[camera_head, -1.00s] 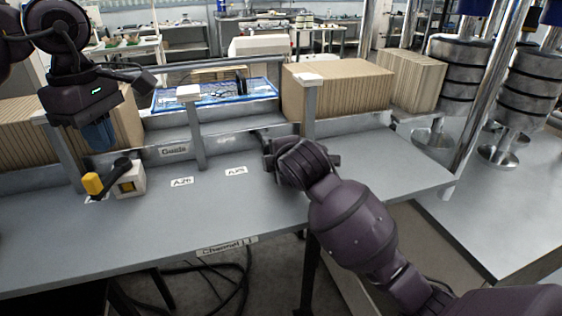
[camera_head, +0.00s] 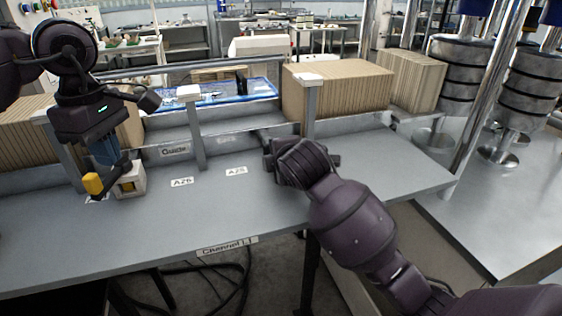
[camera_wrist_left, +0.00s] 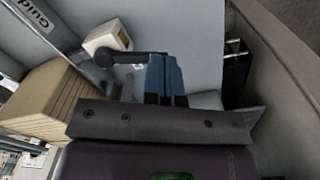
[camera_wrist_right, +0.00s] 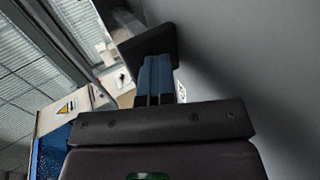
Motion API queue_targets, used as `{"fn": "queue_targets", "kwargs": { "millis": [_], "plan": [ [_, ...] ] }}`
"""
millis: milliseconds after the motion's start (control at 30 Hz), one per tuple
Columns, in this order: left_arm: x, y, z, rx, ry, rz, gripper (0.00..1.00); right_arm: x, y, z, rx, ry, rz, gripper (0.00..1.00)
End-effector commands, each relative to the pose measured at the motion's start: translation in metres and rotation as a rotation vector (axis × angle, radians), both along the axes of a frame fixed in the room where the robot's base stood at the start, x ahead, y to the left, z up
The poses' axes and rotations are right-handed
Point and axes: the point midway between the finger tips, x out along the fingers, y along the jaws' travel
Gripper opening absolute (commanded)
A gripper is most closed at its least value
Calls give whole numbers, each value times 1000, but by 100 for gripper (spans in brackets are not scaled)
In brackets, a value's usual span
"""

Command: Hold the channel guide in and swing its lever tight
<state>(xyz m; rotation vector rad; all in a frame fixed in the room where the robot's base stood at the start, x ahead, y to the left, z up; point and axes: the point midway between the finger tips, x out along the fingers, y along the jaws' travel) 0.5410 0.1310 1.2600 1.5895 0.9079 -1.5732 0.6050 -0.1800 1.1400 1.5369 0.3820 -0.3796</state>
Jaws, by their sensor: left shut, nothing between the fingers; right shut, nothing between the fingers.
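The channel guide (camera_head: 225,139) is a long rail at the back of the grey table, with a "Guide" label on its front. The lever (camera_head: 113,179) is a black arm with a yellow end, on a pale block. My left gripper (camera_head: 112,160) is shut and empty, with its blue fingertips down beside the lever. In the left wrist view, the fingertips (camera_wrist_left: 160,62) are close to the lever (camera_wrist_left: 138,57); contact is unclear. My right gripper (camera_wrist_right: 158,60) is shut, with its tips at a dark block (camera_wrist_right: 150,42). In the head view my right wrist hides its fingers.
Upright posts (camera_head: 196,130) stand along the rail. Ribbed cardboard stacks (camera_head: 335,92) and a blue tray (camera_head: 215,94) lie behind it. Labels A26 (camera_head: 181,182) and A25 (camera_head: 236,171) mark the tabletop. The table's front left is clear.

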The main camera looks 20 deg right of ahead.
Motion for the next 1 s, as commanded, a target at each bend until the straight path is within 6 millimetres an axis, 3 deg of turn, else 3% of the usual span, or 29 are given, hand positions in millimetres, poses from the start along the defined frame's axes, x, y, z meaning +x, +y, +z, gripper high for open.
{"fn": "queue_targets", "kwargs": {
  "millis": [1000],
  "plan": [
    [0,0,-34,0,1,0,0,4,-2,0,-4,-1,-7,0]
  ]
}}
